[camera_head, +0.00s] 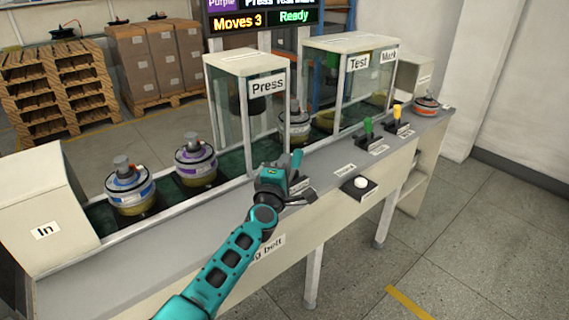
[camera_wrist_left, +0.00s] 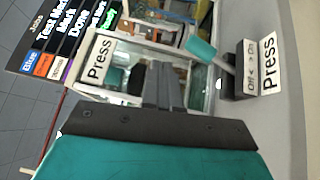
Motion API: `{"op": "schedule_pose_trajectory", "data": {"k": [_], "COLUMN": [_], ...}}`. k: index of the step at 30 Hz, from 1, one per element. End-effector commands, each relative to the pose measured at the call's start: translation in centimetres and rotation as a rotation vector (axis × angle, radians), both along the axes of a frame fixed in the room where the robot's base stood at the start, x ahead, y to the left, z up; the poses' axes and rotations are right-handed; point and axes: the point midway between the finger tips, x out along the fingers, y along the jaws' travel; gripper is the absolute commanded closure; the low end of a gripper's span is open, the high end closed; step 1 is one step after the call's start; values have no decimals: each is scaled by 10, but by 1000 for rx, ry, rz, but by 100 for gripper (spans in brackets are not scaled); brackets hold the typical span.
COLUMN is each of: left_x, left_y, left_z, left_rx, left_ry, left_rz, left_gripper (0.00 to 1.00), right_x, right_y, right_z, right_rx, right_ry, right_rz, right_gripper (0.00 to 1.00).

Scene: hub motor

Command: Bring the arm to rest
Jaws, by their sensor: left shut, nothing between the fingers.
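My left arm reaches in from the bottom of the head view to the front ledge of the bench. Its gripper (camera_head: 290,186) is at the teal Press lever (camera_head: 297,160), partly covering the lever's base. In the left wrist view the shut, empty fingers (camera_wrist_left: 162,82) point toward the Press booth, with the teal lever handle (camera_wrist_left: 201,48) beside them and apart from them. The lever's base (camera_wrist_left: 238,80) sits by an Off/On label. My right gripper is in neither view.
A blue-banded hub motor (camera_head: 129,187) and a purple-banded one (camera_head: 196,160) sit on the belt. The Press booth (camera_head: 230,110) and Test booth (camera_head: 350,80) stand behind the ledge. Floor in front is clear.

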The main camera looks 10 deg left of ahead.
Motion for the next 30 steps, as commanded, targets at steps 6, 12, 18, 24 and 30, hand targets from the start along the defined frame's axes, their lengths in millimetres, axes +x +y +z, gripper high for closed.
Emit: {"op": "schedule_pose_trajectory", "data": {"k": [6,12,18,24,30], "left_x": [-25,-110,-212,-308,-359], "left_y": [-1,-5,0,18,34], "left_z": [-27,-95,-154,-188,-196], "left_rx": [124,530,992,1406,1642], "left_ry": [20,82,170,264,316], "left_rz": [-31,-143,-293,-447,-539], "left_gripper": [100,100,100,100,100], "right_x": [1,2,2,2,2], "right_y": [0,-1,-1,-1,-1], "right_z": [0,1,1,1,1], "right_rx": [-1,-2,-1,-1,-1], "right_ry": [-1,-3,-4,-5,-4], "right_rz": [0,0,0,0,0], "right_gripper": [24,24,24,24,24]}}
